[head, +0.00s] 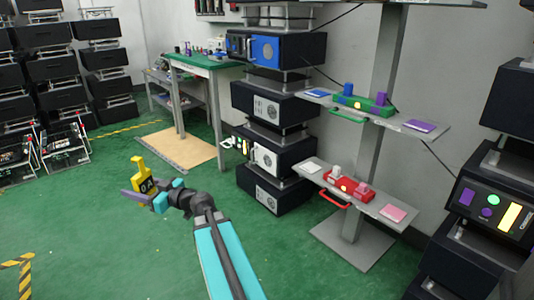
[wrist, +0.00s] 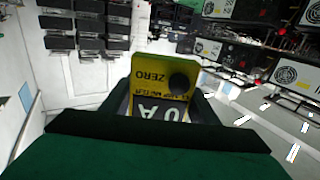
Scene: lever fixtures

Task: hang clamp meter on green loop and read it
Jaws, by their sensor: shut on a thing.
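The clamp meter (head: 139,170) is yellow with a dark display that seems to read "0 A". My gripper (head: 148,195) is shut on it and holds it upright over the green floor in the left half of the head view. In the wrist view the meter (wrist: 150,68) shows upside down, with "ZERO" lettering and a dark round knob. The green loop (head: 347,115) sticks out from a green block on the upper shelf, to the right of and apart from the meter. Nothing hangs on it.
A red loop (head: 334,199) sticks out from a red block on the lower shelf (head: 390,207). The upper shelf (head: 426,130) carries blue and purple blocks. Black equipment stacks (head: 268,107) stand left of the shelves. A green-topped table (head: 205,64) is behind. Open floor surrounds my arm.

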